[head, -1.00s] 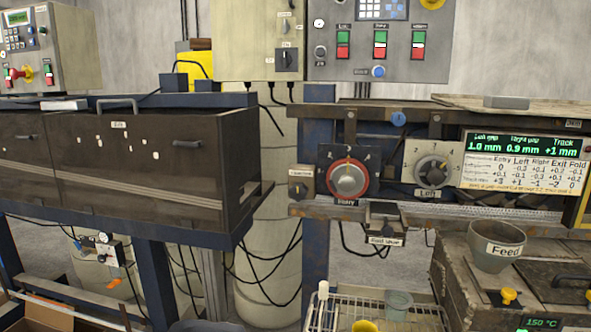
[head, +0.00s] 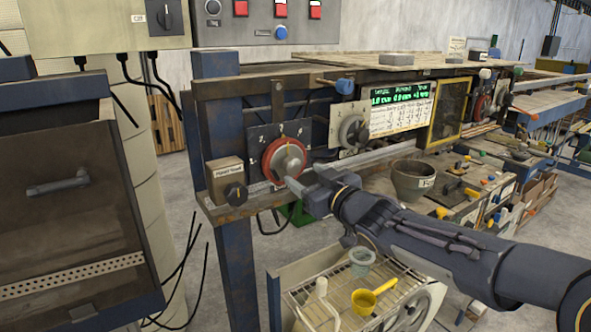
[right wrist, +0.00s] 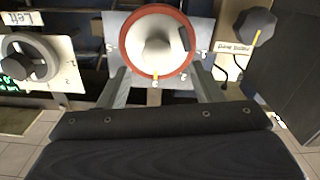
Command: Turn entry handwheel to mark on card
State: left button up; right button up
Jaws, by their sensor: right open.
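The entry handwheel (head: 284,158), a grey knob with a red rim, sits on a dark dial plate below the long rail. In the right wrist view the same handwheel (right wrist: 158,40) shows upside down, with a yellow mark at its rim. My right gripper (head: 300,183) reaches it from the lower right. Its two fingers (right wrist: 160,88) are apart, near the wheel's edge, with nothing between them that I can make out; contact cannot be told. The card (head: 398,121) hangs under the green readout (head: 400,93), too small to read here. My left gripper is out of view.
The grey Left handwheel (head: 352,131) is right of the entry wheel. A small box with a black knob (head: 235,190) is close on its left. The Feed pot (head: 412,180) and a wire rack (head: 340,285) lie near my right arm.

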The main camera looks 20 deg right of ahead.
aim_at(295, 168)
jog(key=w, duration=0.4)
jog(key=shift+w+a, duration=0.15)
jog(key=shift+w, duration=0.25)
jog(key=shift+f, duration=0.1)
jog(key=c, duration=1)
